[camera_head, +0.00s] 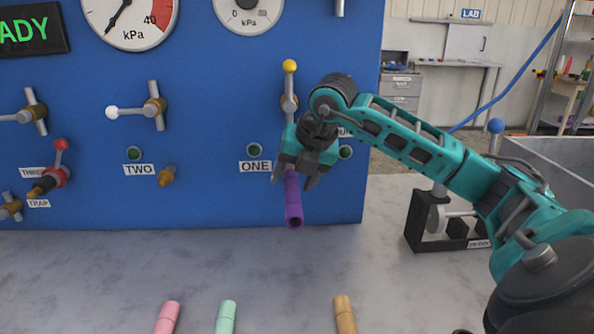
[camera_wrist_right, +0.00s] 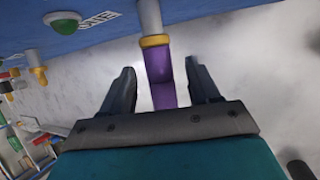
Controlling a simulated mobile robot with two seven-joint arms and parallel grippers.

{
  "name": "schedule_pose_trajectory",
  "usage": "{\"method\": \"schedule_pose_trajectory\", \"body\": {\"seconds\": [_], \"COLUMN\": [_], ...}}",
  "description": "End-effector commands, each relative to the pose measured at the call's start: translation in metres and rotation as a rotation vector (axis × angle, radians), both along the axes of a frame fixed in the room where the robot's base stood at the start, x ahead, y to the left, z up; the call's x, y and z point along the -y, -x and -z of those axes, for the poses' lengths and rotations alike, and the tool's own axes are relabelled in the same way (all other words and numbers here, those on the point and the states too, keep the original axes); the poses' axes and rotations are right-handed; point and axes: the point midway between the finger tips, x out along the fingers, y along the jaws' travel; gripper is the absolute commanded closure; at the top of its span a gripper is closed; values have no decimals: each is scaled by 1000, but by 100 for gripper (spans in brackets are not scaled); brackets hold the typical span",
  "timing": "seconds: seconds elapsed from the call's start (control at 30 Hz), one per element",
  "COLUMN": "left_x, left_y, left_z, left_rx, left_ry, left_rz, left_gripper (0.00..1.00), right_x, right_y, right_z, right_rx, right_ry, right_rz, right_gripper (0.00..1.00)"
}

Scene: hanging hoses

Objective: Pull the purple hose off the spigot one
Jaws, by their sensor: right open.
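The purple hose (camera_head: 293,208) hangs from the blue panel beside the label ONE (camera_head: 255,167), its open lower end above the table. In the right wrist view the hose (camera_wrist_right: 159,72) meets the gold collar (camera_wrist_right: 155,41) of a grey spigot (camera_wrist_right: 150,17). My right gripper (camera_head: 293,182) is open at the hose. Its two fingers stand on either side of the hose in the wrist view, with visible gaps. In the head view the gripper hides the spigot and the hose's upper part. My left gripper is not in view.
A yellow-knobbed valve (camera_head: 289,82) stands above the gripper. Spigot TWO (camera_head: 167,176) is bare. Pink (camera_head: 167,316), mint (camera_head: 226,316) and tan (camera_head: 344,314) hose pieces lie in front on the grey table (camera_head: 130,270). A black stand (camera_head: 430,228) is at right.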

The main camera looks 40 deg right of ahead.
Motion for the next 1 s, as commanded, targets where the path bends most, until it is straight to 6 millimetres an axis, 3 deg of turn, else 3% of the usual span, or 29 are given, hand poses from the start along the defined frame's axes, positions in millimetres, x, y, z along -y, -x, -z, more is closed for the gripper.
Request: {"method": "schedule_pose_trajectory", "body": {"seconds": [0.17, 0.77, 0.8, 1.0], "left_x": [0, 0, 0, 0], "left_y": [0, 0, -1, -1], "left_z": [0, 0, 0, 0], "left_rx": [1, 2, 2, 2], "left_ry": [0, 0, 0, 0], "left_rz": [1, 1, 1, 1], "left_gripper": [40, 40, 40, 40], "right_x": [0, 0, 0, 0], "right_y": [0, 0, 0, 0], "right_z": [0, 0, 0, -1], "right_rx": [0, 0, 0, 1], "right_ry": [0, 0, 0, 1], "right_rz": [0, 0, 0, 0], "right_gripper": [41, 98, 71, 90]}}
